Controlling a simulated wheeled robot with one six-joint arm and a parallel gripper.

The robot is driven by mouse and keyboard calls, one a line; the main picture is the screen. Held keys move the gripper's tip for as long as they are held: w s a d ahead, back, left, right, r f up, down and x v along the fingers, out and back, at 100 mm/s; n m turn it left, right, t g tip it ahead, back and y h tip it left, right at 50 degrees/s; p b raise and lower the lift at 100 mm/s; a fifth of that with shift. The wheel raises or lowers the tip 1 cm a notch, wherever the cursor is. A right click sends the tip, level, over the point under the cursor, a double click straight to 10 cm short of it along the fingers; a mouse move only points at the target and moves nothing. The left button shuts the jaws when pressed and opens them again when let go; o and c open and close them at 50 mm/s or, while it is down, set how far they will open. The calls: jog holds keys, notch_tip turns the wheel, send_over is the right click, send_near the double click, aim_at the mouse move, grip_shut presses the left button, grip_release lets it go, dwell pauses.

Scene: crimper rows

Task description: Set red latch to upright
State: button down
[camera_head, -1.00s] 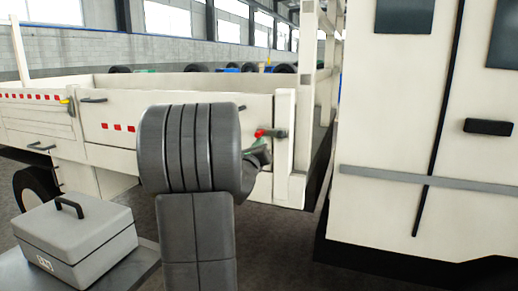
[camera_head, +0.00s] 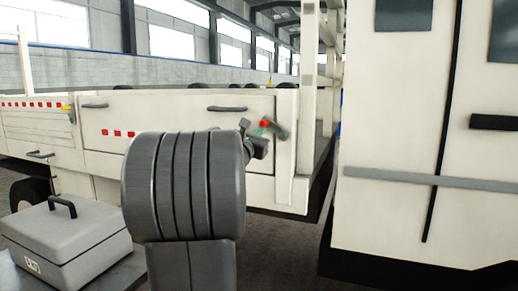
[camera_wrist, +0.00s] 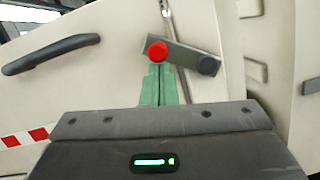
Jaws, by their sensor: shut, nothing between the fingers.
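The red latch is a red round knob (camera_head: 265,124) with a short grey lever (camera_head: 279,131), on the right end of the white truck's side panel. The lever slants down to the right. In the wrist view the red knob (camera_wrist: 157,50) is at the lever's left end, and the grey lever (camera_wrist: 190,58) runs right and slightly down to a dark pivot. My gripper (camera_wrist: 159,75) is shut and empty, with green fingers together just below the knob. I cannot tell whether the tips touch it. In the head view my arm hides most of the gripper.
A black handle (camera_wrist: 50,53) sits left of the latch on the panel. A large white vehicle body (camera_head: 400,120) stands at the right. A grey toolbox (camera_head: 68,240) is at the lower left. A narrow gap separates the two vehicles.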

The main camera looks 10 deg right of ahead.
aim_at(268, 121)
jog(key=r+m, duration=0.1)
jog(key=m, duration=0.1)
jog(key=m+g+b, duration=0.1)
jog(key=m, duration=0.1)
jog(key=d+r+m+h+b, duration=0.1)
jog(key=m, duration=0.2)
jog(key=shift+s+r+g, duration=0.3)
jog(key=shift+s+g, duration=0.05)
jog(key=shift+g, duration=0.05)
jog(key=m, duration=0.2)
jog(key=d+r+m+g, duration=0.1)
jog(key=m, duration=0.1)
jog(key=shift+s+d+r+b, duration=0.15)
jog(key=shift+s+b, duration=0.2)
jog(key=shift+s, duration=0.05)
jog(key=shift+s+d+r, duration=0.1)
jog(key=shift+d, duration=0.15)
jog(key=b+v, duration=0.1)
jog(key=v, duration=1.3)
